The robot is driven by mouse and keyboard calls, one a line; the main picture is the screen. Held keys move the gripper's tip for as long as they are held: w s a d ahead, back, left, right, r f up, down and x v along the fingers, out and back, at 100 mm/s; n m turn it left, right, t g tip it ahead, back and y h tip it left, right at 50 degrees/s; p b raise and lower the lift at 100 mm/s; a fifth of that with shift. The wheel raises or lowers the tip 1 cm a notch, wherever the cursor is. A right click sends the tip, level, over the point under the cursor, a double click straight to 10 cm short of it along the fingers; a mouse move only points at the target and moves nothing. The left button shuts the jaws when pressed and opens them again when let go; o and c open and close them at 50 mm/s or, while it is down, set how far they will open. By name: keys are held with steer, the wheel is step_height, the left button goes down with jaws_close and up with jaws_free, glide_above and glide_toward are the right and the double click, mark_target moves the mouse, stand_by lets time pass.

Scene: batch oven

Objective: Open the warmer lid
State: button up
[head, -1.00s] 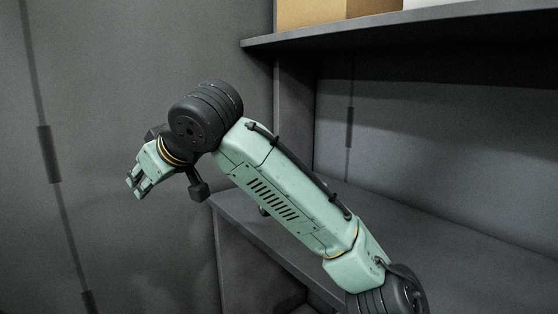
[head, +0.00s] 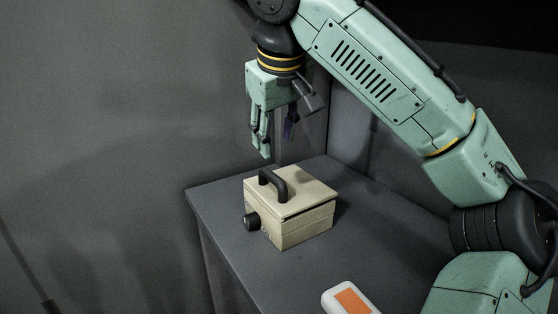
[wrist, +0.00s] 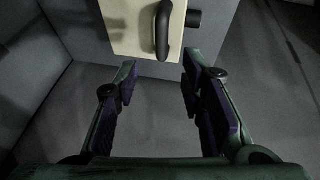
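The warmer is a small cream box (head: 306,225) on a dark grey table, with a black knob (head: 252,222) on its side. Its lid (head: 303,190) lies closed on top, with a black arched handle (head: 273,184). My gripper (head: 265,150) points down above and just behind the warmer, apart from it. In the wrist view my gripper (wrist: 158,85) is open with nothing between the fingers.
The table (head: 220,205) has bare room around the warmer. A white object with an orange patch (head: 352,300) lies near the bottom edge, partly cut off. Grey walls (head: 110,120) stand behind and to the left.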

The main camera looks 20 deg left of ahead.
mark_target(272, 174)
steer(key=p+x, duration=0.1)
steer(key=x, duration=0.9)
steer(key=shift+a+f, duration=0.1)
steer(key=shift+s, duration=0.1)
jaws_close()
stand_by(0.5)
